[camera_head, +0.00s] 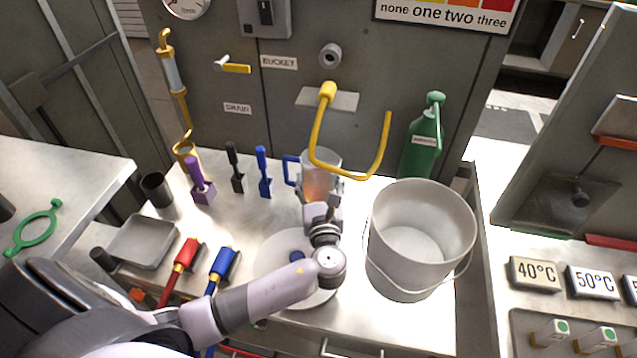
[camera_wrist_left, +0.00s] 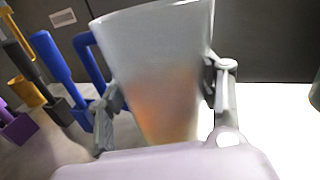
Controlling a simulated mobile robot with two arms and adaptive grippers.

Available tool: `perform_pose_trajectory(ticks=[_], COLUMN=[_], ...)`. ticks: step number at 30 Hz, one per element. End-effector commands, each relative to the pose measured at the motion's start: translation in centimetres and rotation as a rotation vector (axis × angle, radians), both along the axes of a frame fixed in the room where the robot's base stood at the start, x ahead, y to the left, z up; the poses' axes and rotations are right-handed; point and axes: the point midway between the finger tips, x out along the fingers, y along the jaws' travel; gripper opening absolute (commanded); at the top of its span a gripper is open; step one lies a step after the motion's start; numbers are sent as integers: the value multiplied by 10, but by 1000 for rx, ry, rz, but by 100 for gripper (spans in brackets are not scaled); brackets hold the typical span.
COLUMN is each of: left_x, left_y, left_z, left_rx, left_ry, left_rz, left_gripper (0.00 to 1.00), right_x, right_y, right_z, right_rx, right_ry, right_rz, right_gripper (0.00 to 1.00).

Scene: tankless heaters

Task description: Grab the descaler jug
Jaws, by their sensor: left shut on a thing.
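A translucent jug (camera_head: 319,169) with a blue handle (camera_head: 291,169) and orange-brown contents stands upright at the back middle of the light worktop. My left gripper (camera_head: 322,192) reaches it from the front. In the left wrist view the jug (camera_wrist_left: 160,70) fills the middle, with one finger of the left gripper (camera_wrist_left: 165,100) on each side, shut on its body. The blue handle is at its left, outside the fingers. A green bottle (camera_head: 421,145) with a label too small to read stands at the back right. My right gripper is not in view.
A large grey bucket (camera_head: 419,238) stands right of the jug. A bent yellow pipe (camera_head: 318,130) hangs close above and beside the jug. Blue (camera_head: 264,172), black and purple upright tools stand to its left. A round pale plate (camera_head: 270,262) lies under my left arm.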

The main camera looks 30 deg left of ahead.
Motion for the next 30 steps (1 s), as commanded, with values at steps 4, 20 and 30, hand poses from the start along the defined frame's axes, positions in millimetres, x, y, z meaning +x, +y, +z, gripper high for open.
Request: perform_pose_trajectory(ticks=[4,20,30], left_x=[0,1,0], left_y=[0,0,0], left_z=[19,93,137], left_rx=[0,-1,-1], left_ry=[-6,-8,-8], left_rz=[-1,0,1], left_gripper=[17,17,17], right_x=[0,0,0], right_y=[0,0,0], right_z=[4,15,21], right_rx=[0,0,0], right_ry=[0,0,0], right_rz=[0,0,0], right_gripper=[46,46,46])
